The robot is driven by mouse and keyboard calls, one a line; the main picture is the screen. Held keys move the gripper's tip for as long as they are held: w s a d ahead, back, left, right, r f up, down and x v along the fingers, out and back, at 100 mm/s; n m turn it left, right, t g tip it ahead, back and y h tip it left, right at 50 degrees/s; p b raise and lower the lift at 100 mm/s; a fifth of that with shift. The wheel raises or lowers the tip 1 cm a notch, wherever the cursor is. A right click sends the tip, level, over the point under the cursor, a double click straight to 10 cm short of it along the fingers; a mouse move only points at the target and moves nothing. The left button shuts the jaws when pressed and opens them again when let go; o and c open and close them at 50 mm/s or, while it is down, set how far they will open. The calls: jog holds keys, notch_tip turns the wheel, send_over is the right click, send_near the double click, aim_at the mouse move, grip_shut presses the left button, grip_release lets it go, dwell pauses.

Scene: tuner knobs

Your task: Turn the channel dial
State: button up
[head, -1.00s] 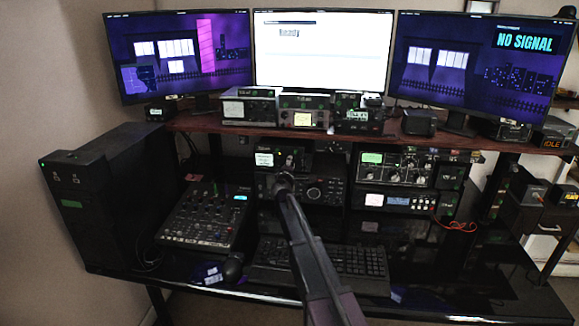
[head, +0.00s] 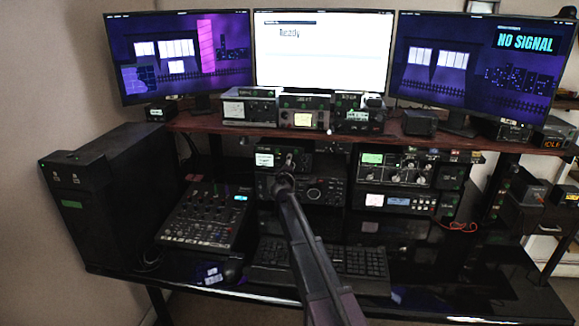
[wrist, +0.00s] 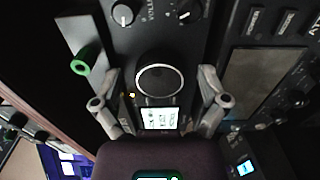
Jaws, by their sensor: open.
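A large round dark dial with a pale rim (wrist: 160,80) sits on the face of a black radio unit in the wrist view. I take it to be the channel dial, though no label on it is readable. My gripper (wrist: 160,72) is open, one finger on each side of the dial, with visible gaps between fingers and rim. A small lit display (wrist: 160,118) lies beside the dial, towards my palm. In the head view the radio unit (head: 264,160) stands under the shelf. My arm's end covers part of its front, so the dial is not clear there.
Two smaller knobs (wrist: 123,14) (wrist: 188,10) sit beyond the dial. A green ring-shaped part (wrist: 85,60) is left of my left finger. A wooden shelf (head: 400,134) runs above. A mixer (head: 208,215) and a keyboard (head: 350,262) lie on the desk below.

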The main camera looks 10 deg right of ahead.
jog(key=shift+s, duration=0.1)
jog(key=v, duration=1.2)
dwell(1.6)
